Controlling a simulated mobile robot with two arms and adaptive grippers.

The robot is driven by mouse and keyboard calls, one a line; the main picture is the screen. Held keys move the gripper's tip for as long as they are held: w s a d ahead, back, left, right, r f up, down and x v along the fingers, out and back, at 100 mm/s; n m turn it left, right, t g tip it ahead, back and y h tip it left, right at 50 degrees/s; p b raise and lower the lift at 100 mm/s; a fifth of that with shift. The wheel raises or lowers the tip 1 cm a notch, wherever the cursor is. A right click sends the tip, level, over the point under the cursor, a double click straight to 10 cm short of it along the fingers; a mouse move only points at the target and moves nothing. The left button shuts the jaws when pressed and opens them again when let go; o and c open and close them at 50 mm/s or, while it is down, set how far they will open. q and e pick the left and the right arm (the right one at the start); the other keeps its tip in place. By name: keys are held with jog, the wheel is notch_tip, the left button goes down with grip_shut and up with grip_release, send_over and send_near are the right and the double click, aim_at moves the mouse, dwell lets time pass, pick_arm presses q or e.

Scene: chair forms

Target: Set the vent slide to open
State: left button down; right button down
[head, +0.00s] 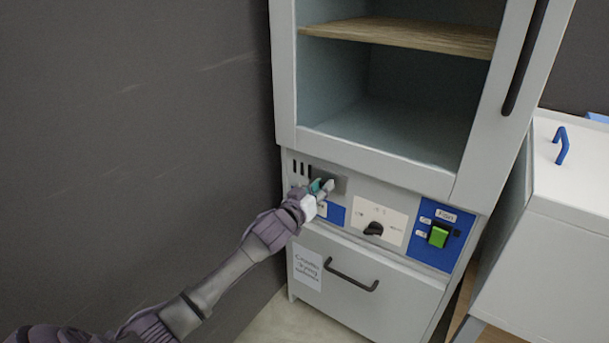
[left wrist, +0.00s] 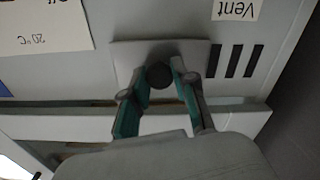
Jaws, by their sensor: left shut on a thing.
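The vent slide is a grey plate (head: 339,181) on the upper left of the cabinet's control panel, beside several dark vent slots (head: 302,169). In the left wrist view, which is upside down, the plate (left wrist: 125,55) bears a dark round knob (left wrist: 159,75) and the slots (left wrist: 235,61) show uncovered beside it. My left gripper (head: 322,187) is at the slide. In the left wrist view its teal-padded fingers (left wrist: 160,90) are shut on the knob from both sides. The gripper hides part of the plate in the head view. My right gripper is not in view.
Right of the slide are a black dial (head: 373,229) and a green switch (head: 438,236). Below is a drawer with a dark handle (head: 351,275); above is an open-looking compartment with a wooden shelf (head: 405,35). A dark wall stands close on the left.

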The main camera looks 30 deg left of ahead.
pick_arm(q)
jog(key=shift+d+f, duration=0.1)
jog(key=shift+d, duration=0.4)
jog(key=c, duration=0.9)
grip_release()
jog(key=shift+d, duration=0.15)
jog(key=s, duration=1.2)
jog(key=shift+a, duration=0.25)
